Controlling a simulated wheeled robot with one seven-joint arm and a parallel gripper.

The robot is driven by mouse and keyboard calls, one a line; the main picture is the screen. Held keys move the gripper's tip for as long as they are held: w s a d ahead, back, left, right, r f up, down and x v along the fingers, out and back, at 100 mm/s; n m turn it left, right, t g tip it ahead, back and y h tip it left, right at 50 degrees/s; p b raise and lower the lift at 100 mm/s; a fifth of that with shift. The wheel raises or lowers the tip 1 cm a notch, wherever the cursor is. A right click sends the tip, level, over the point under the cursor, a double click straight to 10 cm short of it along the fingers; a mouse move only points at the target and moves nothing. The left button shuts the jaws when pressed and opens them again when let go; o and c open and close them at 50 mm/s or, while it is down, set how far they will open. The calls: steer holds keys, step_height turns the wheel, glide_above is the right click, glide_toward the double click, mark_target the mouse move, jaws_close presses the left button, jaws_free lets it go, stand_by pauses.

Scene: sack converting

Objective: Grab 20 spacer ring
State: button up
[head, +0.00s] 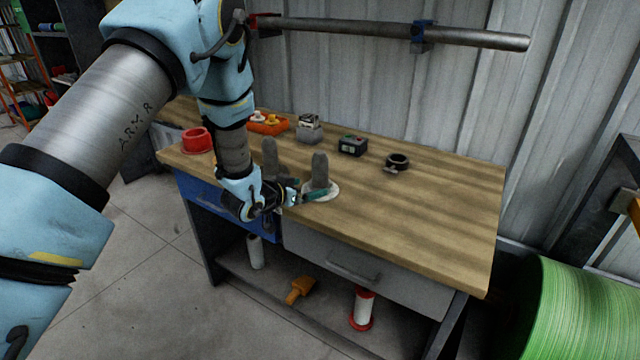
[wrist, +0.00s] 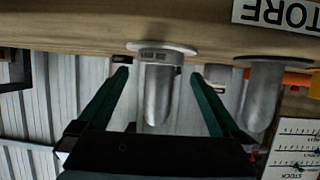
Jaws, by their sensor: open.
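In the wrist view, which is upside down, a grey post (wrist: 158,98) stands on a round white base (wrist: 160,46) on the bench. A grey ring with a small printed label (wrist: 160,57) sits around the post's foot, against the base; its number is unreadable. My gripper (wrist: 159,76) is open and empty, one green finger on each side of the post, with gaps on both sides. In the head view, my gripper (head: 314,194) is low at the bench's front, beside the same post (head: 320,168); the ring is not clear there.
A second grey post (head: 269,156) stands to the left, partly behind my arm. On the wooden bench (head: 440,205) are a red ring-shaped part (head: 197,140), an orange tray (head: 268,127), a grey box (head: 309,130), a dark box (head: 352,145) and a dark ring (head: 397,160). The right end is clear.

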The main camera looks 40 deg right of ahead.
mark_target(315, 185)
steer(key=shift+p+x, duration=1.3)
steer(key=shift+x, duration=1.55)
steer(key=shift+r, duration=0.1)
steer(key=c, duration=1.4)
steer(key=shift+r, duration=0.2)
